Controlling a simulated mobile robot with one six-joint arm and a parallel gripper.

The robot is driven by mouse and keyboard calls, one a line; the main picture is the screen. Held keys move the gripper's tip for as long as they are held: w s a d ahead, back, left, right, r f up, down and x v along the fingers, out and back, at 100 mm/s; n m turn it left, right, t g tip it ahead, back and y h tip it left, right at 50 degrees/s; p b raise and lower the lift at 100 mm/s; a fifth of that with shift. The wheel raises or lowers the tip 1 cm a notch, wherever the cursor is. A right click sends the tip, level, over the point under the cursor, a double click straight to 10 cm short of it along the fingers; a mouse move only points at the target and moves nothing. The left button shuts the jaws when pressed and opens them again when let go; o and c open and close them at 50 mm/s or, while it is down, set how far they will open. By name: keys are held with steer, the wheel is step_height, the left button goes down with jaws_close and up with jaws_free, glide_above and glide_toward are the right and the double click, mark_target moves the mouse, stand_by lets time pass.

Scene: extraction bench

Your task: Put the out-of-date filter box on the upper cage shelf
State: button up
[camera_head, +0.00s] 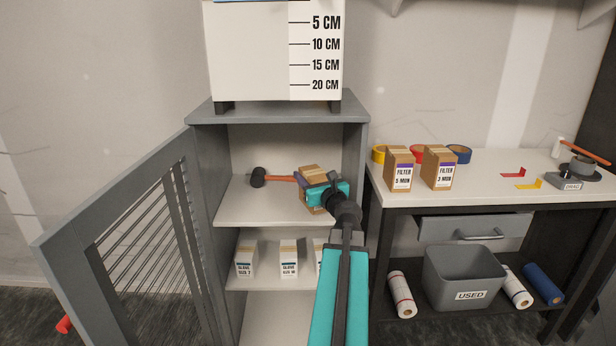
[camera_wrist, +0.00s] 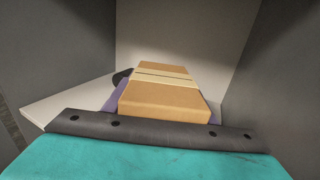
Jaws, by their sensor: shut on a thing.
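A brown filter box (camera_head: 313,172) with a pale tape band is inside the open cage, at the right of the upper shelf (camera_head: 254,207). My gripper (camera_head: 318,190) reaches into the cage from the front and is shut on this box. In the wrist view the box (camera_wrist: 160,92) lies just beyond the dark gripper edge, with a purple strip at its left. I cannot tell whether its underside touches the shelf. Its printed label is hidden. Two more filter boxes stand upright on the bench, one reading 5-MON (camera_head: 400,170) and one reading 3-MON (camera_head: 438,168).
A hammer with a dark head (camera_head: 258,177) lies on the upper shelf left of the box. Several glove boxes (camera_head: 289,258) stand on the lower shelf. The cage door (camera_head: 130,240) stands open to the left. A grey USED bin (camera_head: 463,278) sits under the bench.

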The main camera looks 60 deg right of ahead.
steer(key=shift+w+d+f, duration=0.15)
steer(key=shift+w+d, duration=0.75)
steer(key=shift+d, duration=0.2)
steer(key=shift+w+d+f, duration=0.1)
steer(key=shift+w+d, duration=0.75)
steer(key=shift+d, duration=0.25)
steer(key=shift+w+d+f+b, duration=0.15)
steer(key=shift+f+b, duration=0.1)
steer(key=shift+f, duration=0.65)
steer(key=shift+w+d+f+b, duration=0.15)
steer(key=shift+f+b, duration=0.1)
steer(key=shift+f, duration=0.65)
steer(key=shift+f, duration=0.15)
steer(key=o, duration=1.2)
steer(key=shift+s+r, duration=0.1)
steer(key=shift+r, duration=0.1)
